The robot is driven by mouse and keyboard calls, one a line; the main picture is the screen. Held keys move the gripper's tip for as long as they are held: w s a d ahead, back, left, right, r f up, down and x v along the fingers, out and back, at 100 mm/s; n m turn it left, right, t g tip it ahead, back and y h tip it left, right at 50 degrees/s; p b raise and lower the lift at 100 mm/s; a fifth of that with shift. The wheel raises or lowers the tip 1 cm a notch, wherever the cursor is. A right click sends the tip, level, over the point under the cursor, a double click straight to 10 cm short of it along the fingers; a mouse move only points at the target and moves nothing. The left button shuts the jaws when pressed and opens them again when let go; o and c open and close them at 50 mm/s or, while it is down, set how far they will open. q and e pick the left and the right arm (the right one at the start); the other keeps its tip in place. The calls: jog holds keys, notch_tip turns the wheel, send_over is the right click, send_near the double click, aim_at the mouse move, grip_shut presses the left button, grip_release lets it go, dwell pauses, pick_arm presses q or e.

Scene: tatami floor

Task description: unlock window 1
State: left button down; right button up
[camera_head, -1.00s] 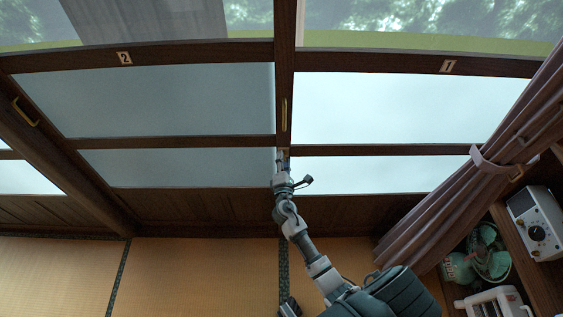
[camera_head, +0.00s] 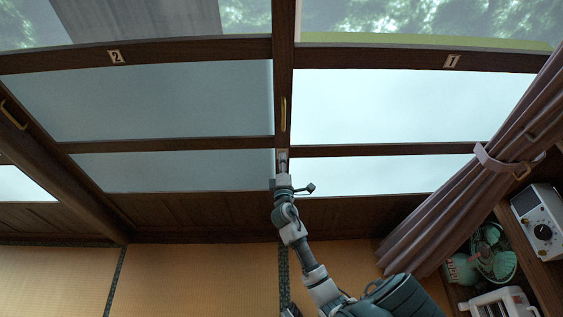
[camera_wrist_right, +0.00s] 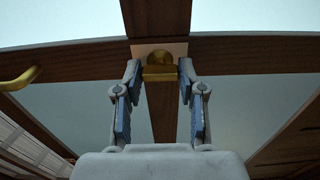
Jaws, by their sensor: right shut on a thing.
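Window 1 is the right-hand pane (camera_head: 400,105) with the label 1 (camera_head: 452,62) on its dark wooden rail. A brass lock knob (camera_wrist_right: 160,68) on a pale plate sits where the wooden bars cross in the right wrist view. My right gripper (camera_head: 282,160) reaches up to the central post in the head view. In the wrist view its two fingers (camera_wrist_right: 160,76) are shut on the brass knob from both sides. In the head view the knob is hidden behind the gripper.
A brass handle (camera_head: 283,114) is on the central post above my gripper, and another (camera_head: 13,115) is at far left. Window 2 (camera_head: 160,100) is left of the post. A tied curtain (camera_head: 465,170) and a shelf with a fan (camera_head: 490,252) and a radio (camera_head: 541,228) stand at right.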

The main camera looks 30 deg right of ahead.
jog(key=shift+f, duration=0.3)
jog(key=o, duration=1.1)
jog(key=shift+s, duration=0.1)
jog(key=shift+o, duration=0.2)
jog(key=shift+d+r, duration=0.1)
jog(key=v, duration=1.2)
